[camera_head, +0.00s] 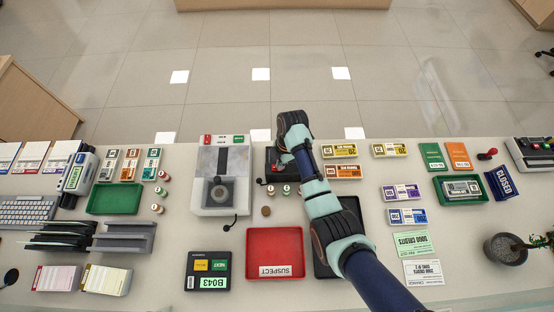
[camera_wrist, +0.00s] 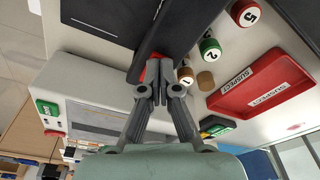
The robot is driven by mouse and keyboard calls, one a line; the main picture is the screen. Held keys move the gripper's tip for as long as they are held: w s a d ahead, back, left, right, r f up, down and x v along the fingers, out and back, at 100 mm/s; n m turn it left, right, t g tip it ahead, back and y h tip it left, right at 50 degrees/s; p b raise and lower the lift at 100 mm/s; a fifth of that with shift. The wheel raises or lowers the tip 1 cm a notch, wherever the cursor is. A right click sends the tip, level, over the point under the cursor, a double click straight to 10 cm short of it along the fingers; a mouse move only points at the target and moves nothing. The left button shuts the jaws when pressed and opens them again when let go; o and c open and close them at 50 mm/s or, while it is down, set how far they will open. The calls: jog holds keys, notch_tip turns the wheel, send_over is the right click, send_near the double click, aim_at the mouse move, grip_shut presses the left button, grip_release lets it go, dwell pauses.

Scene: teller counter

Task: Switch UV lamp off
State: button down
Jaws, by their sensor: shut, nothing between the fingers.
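A dark, flat-sided device that looks like the UV lamp (camera_head: 272,160) stands on the counter right of the white machine, partly hidden by my arm. In the wrist view, its black body (camera_wrist: 125,22) fills the top middle, with a small red part (camera_wrist: 149,72) at its near edge that may be its switch. My gripper (camera_wrist: 159,92) is shut and empty. Its fingertips are right at the red part, overlapping it in the picture; I cannot tell whether they touch. The switch's position is hidden. In the head view my fingers are hidden behind the arm.
A white machine (camera_head: 209,202) with red and green labels stands close on the left. Numbered coin rolls (camera_wrist: 209,48) and a brown disc (camera_wrist: 205,80) lie beside the lamp. A red SUSPECT tray (camera_head: 260,239) is in front. Banknote bundles (camera_head: 340,151) lie to the right.

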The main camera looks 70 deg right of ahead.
jog(key=shift+r, duration=0.1)
notch_tip(320, 180, up, 7)
jog(key=p, duration=0.7)
dwell(0.4)
